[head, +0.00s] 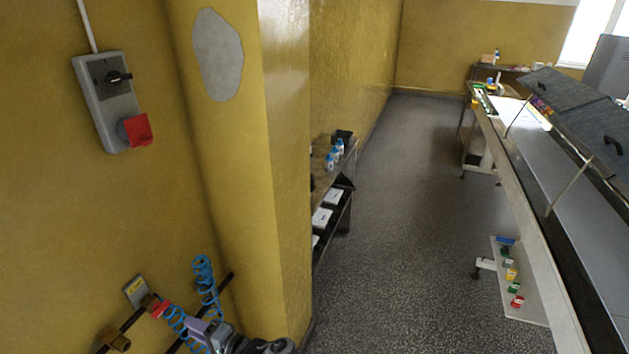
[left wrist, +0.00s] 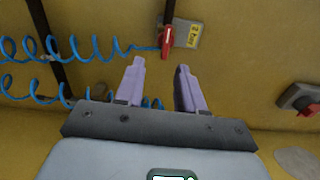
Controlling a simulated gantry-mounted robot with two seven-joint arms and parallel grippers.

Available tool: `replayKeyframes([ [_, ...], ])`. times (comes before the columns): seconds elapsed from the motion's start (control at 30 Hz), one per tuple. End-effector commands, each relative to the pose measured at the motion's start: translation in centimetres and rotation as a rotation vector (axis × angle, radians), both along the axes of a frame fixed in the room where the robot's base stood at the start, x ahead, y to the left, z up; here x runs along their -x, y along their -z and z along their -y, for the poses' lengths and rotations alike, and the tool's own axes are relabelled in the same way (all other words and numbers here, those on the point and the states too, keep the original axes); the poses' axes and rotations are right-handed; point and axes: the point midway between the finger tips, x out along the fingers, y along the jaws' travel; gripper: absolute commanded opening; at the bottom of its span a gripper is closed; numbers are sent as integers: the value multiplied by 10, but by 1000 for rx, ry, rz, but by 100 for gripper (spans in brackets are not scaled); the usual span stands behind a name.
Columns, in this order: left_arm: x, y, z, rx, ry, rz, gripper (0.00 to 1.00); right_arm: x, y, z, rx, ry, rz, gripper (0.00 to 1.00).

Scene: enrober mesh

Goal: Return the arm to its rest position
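My left gripper (head: 198,328) shows at the bottom left of the head view, close to the yellow wall and the air fittings. In the left wrist view its two purple fingers (left wrist: 160,68) stand apart with nothing between them. A red valve handle (left wrist: 167,38) lies beyond the fingertips, apart from them. In the head view the red handle (head: 160,309) is just left of the gripper. My right gripper is in neither view.
Blue coiled hose (head: 203,275) hangs around the left gripper. A wall switch box (head: 108,100) is above. A shelf rack (head: 335,190) stands past the yellow pillar (head: 235,180). The conveyor machine (head: 545,240) is on the right. The speckled floor (head: 410,220) between is clear.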

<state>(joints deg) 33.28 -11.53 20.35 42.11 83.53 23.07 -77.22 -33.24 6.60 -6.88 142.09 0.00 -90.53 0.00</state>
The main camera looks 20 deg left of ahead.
Motion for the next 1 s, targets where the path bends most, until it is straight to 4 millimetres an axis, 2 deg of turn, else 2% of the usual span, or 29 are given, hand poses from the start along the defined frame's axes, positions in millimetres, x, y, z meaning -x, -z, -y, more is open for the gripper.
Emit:
replayKeyframes([
  [0.13, 43, 41, -9, -15, -5, -99, 38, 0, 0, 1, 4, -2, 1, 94],
  [0.2, 76, 64, -18, -39, -4, -163, 38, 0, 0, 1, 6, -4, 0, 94],
  [0.3, 121, 79, -38, -99, 15, -205, 38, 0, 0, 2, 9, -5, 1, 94],
  [0.4, 151, 89, -60, -103, 82, -180, 38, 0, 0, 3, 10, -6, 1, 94],
  [0.5, 165, 99, -73, -18, 189, -84, 38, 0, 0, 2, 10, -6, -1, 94],
  [0.6, 162, 106, -67, 140, 321, 40, 38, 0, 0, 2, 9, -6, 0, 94],
  [0.67, 156, 108, -53, 260, 401, 109, 38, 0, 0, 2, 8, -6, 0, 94],
  [0.77, 143, 107, -13, 491, 526, 206, 38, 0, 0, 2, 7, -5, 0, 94],
  [0.87, 136, 96, 47, 753, 628, 261, 38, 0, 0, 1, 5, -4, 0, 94],
  [1.0, 141, 60, 142, 1111, 709, 262, 38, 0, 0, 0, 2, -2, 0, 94],
])
